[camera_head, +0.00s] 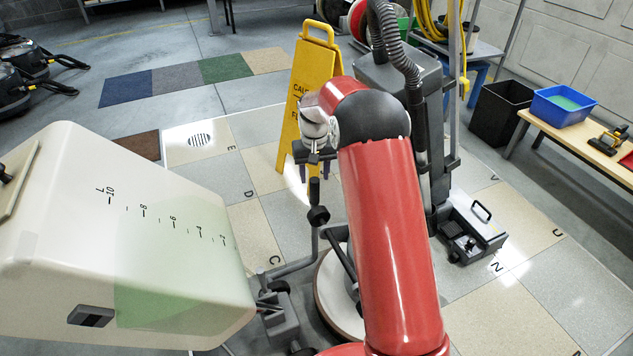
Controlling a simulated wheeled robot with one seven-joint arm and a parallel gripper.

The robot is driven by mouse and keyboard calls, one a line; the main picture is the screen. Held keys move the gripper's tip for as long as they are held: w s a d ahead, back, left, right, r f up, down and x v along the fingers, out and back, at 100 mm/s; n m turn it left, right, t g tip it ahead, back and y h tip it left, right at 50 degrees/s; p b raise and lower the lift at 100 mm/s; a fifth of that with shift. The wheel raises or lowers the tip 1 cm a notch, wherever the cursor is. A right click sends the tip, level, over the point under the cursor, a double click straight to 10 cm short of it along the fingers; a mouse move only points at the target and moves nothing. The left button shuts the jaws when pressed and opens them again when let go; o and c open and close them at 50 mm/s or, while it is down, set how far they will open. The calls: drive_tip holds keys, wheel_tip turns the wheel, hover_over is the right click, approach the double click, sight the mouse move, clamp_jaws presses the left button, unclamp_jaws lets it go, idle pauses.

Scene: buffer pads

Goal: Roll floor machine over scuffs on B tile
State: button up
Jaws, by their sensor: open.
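A floor machine's round pad housing (334,300) sits low in the middle, partly behind my red arm. A large white tank (150,250) with litre marks and pale green liquid fills the left foreground; I cannot tell whether it belongs to the machine. Dark rods and a knob (318,215) rise beside the housing. My gripper (314,165) is open above that knob, with nothing clearly between its fingers. Lettered tiles E (203,140), D (230,190) and C (262,235) run toward the tank.
A yellow caution sign (318,75) stands just behind my gripper. A grey upright machine (385,85) with a hose stands behind my arm. At right are a black bin (500,112) and a bench (570,140) with a blue tub (563,106). Right-hand tiles are mostly clear.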

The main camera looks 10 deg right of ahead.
drive_tip(key=shift+f, duration=2.1)
clamp_jaws()
